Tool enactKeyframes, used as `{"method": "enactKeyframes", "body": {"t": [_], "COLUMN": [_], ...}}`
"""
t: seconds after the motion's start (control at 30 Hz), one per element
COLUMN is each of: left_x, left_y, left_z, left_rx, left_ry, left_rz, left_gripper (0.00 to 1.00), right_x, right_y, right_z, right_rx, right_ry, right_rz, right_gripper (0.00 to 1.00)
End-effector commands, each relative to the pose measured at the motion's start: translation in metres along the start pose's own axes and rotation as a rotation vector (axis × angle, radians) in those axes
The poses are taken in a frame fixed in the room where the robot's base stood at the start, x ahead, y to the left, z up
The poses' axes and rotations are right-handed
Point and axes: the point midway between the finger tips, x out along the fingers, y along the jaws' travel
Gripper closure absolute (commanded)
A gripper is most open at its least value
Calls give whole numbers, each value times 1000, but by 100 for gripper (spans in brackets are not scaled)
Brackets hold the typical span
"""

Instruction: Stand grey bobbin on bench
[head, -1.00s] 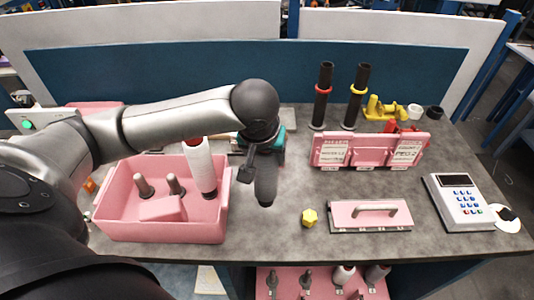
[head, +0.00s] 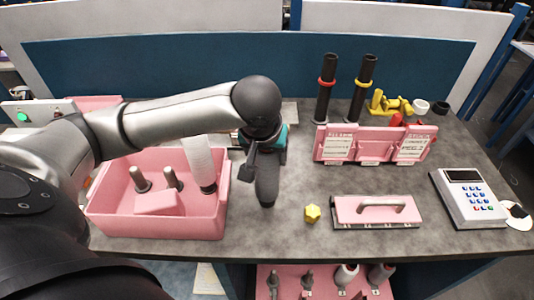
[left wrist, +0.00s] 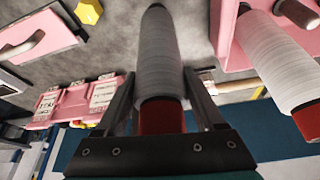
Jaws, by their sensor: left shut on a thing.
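The grey bobbin (head: 266,187) is upright in my left gripper (head: 264,158), over the bare bench to the right of the pink bin. In the left wrist view the bobbin (left wrist: 157,58) lies between the fingers of the gripper (left wrist: 160,100), with a red end (left wrist: 161,117) towards the palm. The gripper is shut on it from above. Its lower end is at or close to the bench top (head: 290,222); I cannot tell whether it touches. My right gripper is in neither view.
A pink bin (head: 165,222) holds a white bobbin (head: 200,160) and grey pegs. A yellow nut (head: 312,213) lies right of the held bobbin. Farther right are a pink handled plate (head: 378,211), a pink card rack (head: 374,146) and a keypad (head: 466,198).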

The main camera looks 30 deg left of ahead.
Motion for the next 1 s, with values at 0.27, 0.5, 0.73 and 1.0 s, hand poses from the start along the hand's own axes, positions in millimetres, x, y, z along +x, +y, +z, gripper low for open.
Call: {"method": "enactKeyframes", "body": {"t": [0.27, 0.5, 0.73, 1.0], "left_x": [6, 6, 6, -23], "left_y": [0, 0, 0, 1], "left_z": [2, 2, 3, 2], "left_rx": [0, 0, 1, 1], "left_ry": [0, 0, -2, 2], "left_rz": [1, 1, 0, 3], "left_gripper": [28, 1, 0, 0], "right_x": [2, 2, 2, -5], "right_y": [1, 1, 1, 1], "right_z": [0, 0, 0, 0], "right_rx": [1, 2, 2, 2], "right_ry": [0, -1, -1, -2], "right_rz": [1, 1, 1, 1], "right_gripper": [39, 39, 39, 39]}}
